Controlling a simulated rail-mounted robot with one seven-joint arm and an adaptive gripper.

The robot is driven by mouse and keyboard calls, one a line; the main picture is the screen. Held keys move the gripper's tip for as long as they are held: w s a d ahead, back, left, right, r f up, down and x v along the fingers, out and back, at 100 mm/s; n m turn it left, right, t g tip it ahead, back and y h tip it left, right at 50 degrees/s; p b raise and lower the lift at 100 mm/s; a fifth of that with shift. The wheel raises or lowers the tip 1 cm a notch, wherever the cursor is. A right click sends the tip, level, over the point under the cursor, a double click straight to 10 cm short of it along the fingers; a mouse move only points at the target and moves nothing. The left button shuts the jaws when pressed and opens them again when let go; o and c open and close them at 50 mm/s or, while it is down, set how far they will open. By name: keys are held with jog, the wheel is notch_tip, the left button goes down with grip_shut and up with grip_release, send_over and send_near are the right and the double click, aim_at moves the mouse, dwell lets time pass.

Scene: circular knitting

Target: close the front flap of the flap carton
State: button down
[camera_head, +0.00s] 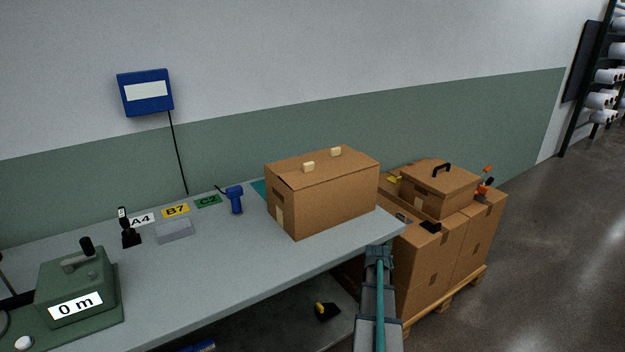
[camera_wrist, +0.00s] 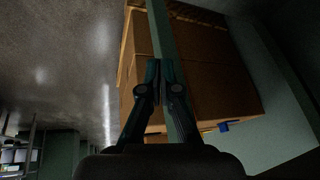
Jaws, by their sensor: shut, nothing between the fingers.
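The flap carton (camera_head: 330,200) is a brown box on the grey table's right end. Two small pale tabs stand on its top, one on the nearer panel and one on the farther. The top panels look flat or nearly flat; I cannot tell whether the front flap is fully down. My gripper (camera_head: 378,252) is in front of the table's right end, to the right of the carton and apart from it. In the wrist view my gripper (camera_wrist: 161,82) has its fingers together with nothing held. The wrist view looks toward brown cardboard (camera_wrist: 205,75).
Brown boxes (camera_head: 425,265) are stacked on a pallet right of the table, with a handled case (camera_head: 440,188) on top. A blue scanner (camera_head: 235,200), grey block (camera_head: 174,231) and green device (camera_head: 75,285) stand left of the carton. Open floor (camera_head: 545,230) lies to the right.

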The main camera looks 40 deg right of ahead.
jog(key=s+d+r+m+h+b, duration=0.15)
jog(key=s+d+r, duration=0.25)
jog(key=d+r, duration=0.4)
jog(key=s+d+r+m+h, duration=0.2)
jog(key=s+d+r, duration=0.35)
jog(key=d, duration=0.45)
jog(key=w+a+r+n+t+y+p, duration=0.2)
jog(key=w+a+r+n+p, duration=0.3)
jog(key=w+a+r, duration=0.65)
jog(key=w+a+r+n+t+y+p, duration=0.3)
jog(key=a+r+n, duration=0.4)
jog(key=r, duration=0.9)
jog(key=w+a+r+n+t+y+p, duration=0.15)
jog(key=w+a+r+n+p, duration=0.3)
jog(key=w+a+r, duration=0.6)
jog(key=n+p, duration=0.1)
jog(key=p, duration=0.2)
send_over(312, 174)
jog(key=shift+t, duration=0.45)
notch_tip(312, 174, down, 6)
jog(key=shift+r, duration=0.25)
jog(key=shift+f+p, duration=0.45)
jog(key=shift+f, duration=0.55)
jog(key=shift+f, duration=0.1)
